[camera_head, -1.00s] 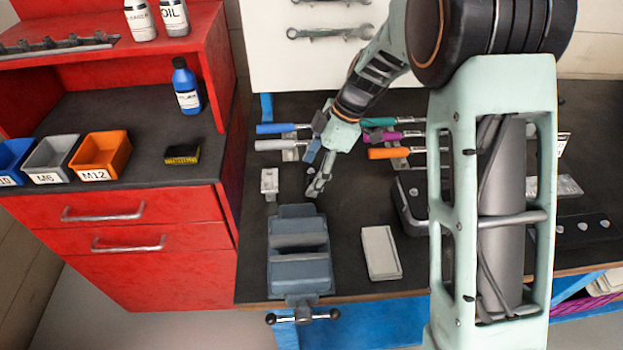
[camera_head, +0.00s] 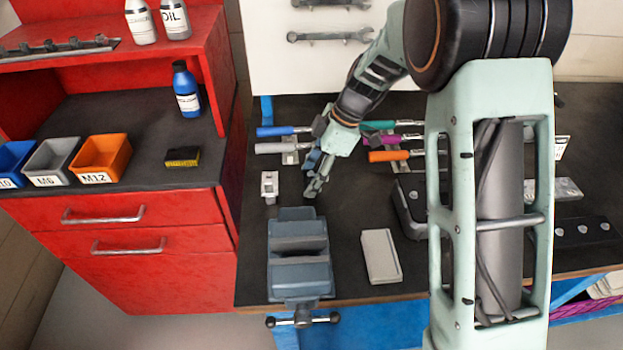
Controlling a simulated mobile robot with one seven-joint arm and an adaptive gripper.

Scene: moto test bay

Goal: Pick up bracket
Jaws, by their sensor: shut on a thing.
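My gripper (camera_head: 312,188) is low over the dark bench top, behind the blue-grey vise and to the right of a small light-grey metal piece. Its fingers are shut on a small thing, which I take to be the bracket. The fingers mostly hide it, so its shape and its gap to the bench cannot be told. The light-grey metal piece (camera_head: 269,186) stands apart on the bench.
The vise (camera_head: 298,262) stands at the bench's front edge, with a pale tray (camera_head: 381,257) to its right. Screwdrivers with coloured handles (camera_head: 388,155) lie in racks behind and beside my gripper. A red cabinet (camera_head: 150,255) stands left.

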